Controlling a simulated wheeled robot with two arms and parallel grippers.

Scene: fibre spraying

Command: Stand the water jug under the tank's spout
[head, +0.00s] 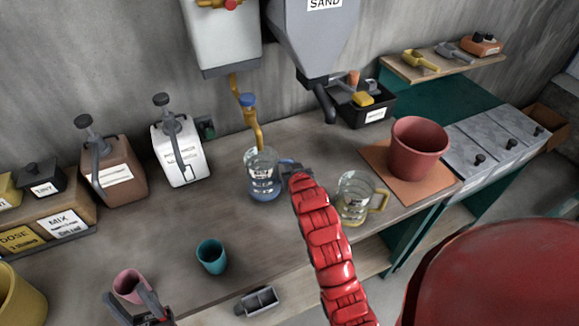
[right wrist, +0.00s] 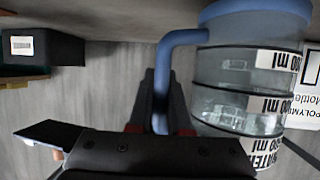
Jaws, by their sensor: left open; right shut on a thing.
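The clear water jug (head: 262,180) with a blue handle and blue base stands upright at the middle of the bench. Its mouth is right below the end of the yellow spout (head: 256,138) of the white tank (head: 220,38). My right gripper (head: 287,168), at the end of the red arm, is shut on the jug's handle from the right. In the right wrist view, the jug (right wrist: 235,85) is large, with its blue handle (right wrist: 163,80) between the fingers. I cannot tell for sure whether its base touches the bench. My left gripper (head: 148,308) is open at the bottom left, beside a pink cup (head: 131,285).
A clear jug with a yellow handle (head: 354,198) stands right of my right arm. A teal cup (head: 211,256) and a small grey tray (head: 257,301) are near the front. A red pot (head: 417,147) is on the right. Brown (head: 113,168) and white (head: 181,150) dispensers stand left.

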